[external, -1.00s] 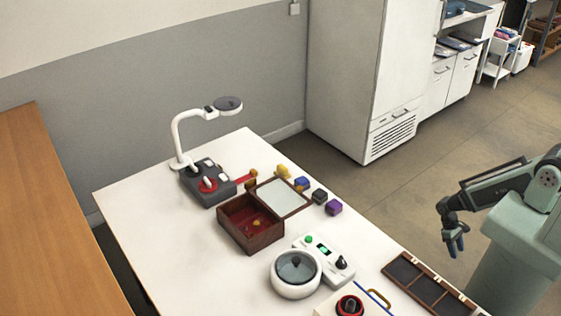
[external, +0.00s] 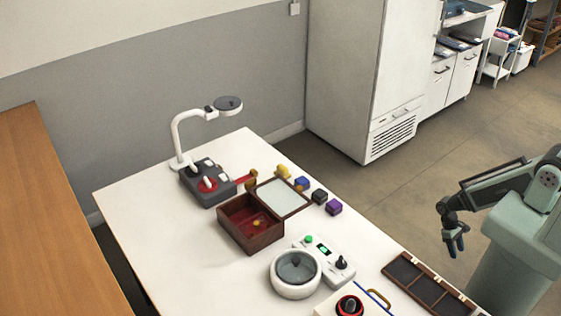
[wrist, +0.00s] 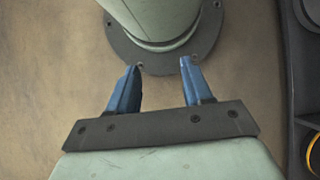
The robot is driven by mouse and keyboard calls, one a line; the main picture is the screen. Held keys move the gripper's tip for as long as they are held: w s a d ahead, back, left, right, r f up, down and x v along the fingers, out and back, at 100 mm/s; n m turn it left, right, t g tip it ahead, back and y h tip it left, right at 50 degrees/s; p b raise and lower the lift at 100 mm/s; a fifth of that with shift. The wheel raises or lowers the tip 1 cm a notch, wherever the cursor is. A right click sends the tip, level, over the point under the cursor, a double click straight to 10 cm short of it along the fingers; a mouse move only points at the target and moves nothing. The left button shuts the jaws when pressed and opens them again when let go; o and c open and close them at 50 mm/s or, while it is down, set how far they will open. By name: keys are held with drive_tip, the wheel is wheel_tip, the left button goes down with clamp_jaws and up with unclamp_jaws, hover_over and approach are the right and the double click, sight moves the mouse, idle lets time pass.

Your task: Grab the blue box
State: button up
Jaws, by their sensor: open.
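A small blue box (external: 301,183) sits on the white table near its far right edge, between a yellow piece (external: 283,171) and a black box (external: 319,196). My gripper (external: 456,246) hangs off the table's right side, well away from the blue box, pointing down. In the wrist view, its two blue fingers (wrist: 157,88) are apart with nothing between them. The blue box does not show in the wrist view.
A purple box (external: 333,207) is beside the black one. A wooden box with raised lid (external: 229,227), a lamp device (external: 210,190), a dial machine (external: 295,290) and a compartment tray (external: 405,270) stand on the table (external: 170,235). The left front tabletop is clear.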

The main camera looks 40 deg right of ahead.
drive_tip(key=shift+o, duration=0.2)
drive_tip(key=o, duration=0.5)
drive_tip(key=w+a+r+n+t, duration=0.1)
drive_tip(key=w+a+r+n, duration=0.15)
drive_tip(key=w, duration=0.75)
drive_tip(key=w+a+r+n+t, duration=0.15)
drive_tip(key=w+a, duration=0.25)
drive_tip(key=w, duration=0.5)
drive_tip(key=w+a+r+n+t+h, duration=0.1)
drive_tip(key=w+a+r+n, duration=0.1)
drive_tip(key=w+a+r, duration=0.35)
drive_tip(key=w+a+r+n, duration=0.3)
drive_tip(key=w+a, duration=0.3)
drive_tip(key=w, duration=0.3)
wheel_tip(320, 180, up, 35)
drive_tip(key=n+t+y, duration=0.1)
drive_tip(key=n+t, duration=0.2)
drive_tip(key=n, duration=0.5)
hover_over(302, 179)
drive_tip(key=shift+s+f, duration=0.1)
drive_tip(key=shift+f, duration=6.65)
